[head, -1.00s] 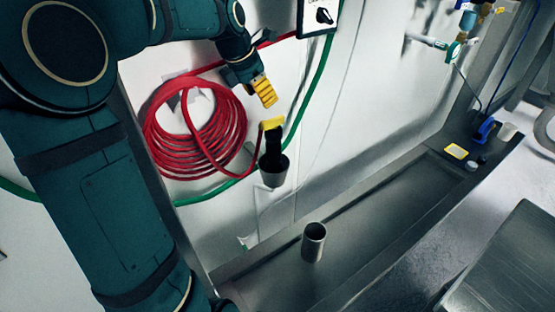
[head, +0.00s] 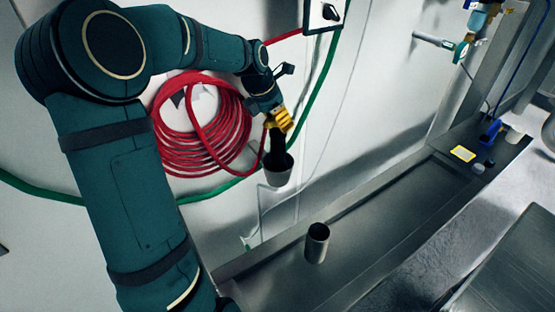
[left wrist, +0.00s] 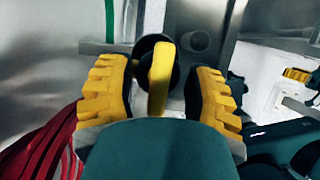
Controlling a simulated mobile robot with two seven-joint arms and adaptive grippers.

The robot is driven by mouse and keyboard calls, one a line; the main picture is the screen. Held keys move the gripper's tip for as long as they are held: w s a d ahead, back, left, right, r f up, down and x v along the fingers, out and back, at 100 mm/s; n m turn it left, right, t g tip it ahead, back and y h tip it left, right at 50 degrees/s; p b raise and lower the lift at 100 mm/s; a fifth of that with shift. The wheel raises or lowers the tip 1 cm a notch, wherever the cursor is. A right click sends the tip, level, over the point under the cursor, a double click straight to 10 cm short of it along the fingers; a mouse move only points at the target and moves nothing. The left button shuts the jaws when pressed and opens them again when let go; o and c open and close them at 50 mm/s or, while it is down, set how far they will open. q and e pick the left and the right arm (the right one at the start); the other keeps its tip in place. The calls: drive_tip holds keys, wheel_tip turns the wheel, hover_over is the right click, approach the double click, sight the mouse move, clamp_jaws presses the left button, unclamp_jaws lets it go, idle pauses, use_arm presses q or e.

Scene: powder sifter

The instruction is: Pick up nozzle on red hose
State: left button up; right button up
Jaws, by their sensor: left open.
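The nozzle (head: 274,152) has a black body and a yellow part, and stands in a grey cup-shaped holder (head: 279,177) by the white wall. The red hose (head: 205,150) hangs coiled to its left. My left gripper (head: 281,121) is at the top of the nozzle, with its yellow fingers open. In the left wrist view the nozzle's yellow part (left wrist: 160,75) lies between the two fingers, with visible gaps on both sides. A yellow finger-like part, probably of my right gripper (left wrist: 298,75), shows at the right edge there; its opening is unclear.
A metal cup (head: 317,243) stands in the steel trough (head: 375,235) below. A green hose (head: 321,85) runs along the wall near my left gripper. A switch box (head: 322,14) is above. Small items, including a yellow-rimmed one (head: 463,153), sit at the trough's far end.

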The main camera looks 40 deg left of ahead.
use_arm(q)
clamp_jaws()
drive_tip(key=shift+r, duration=0.15)
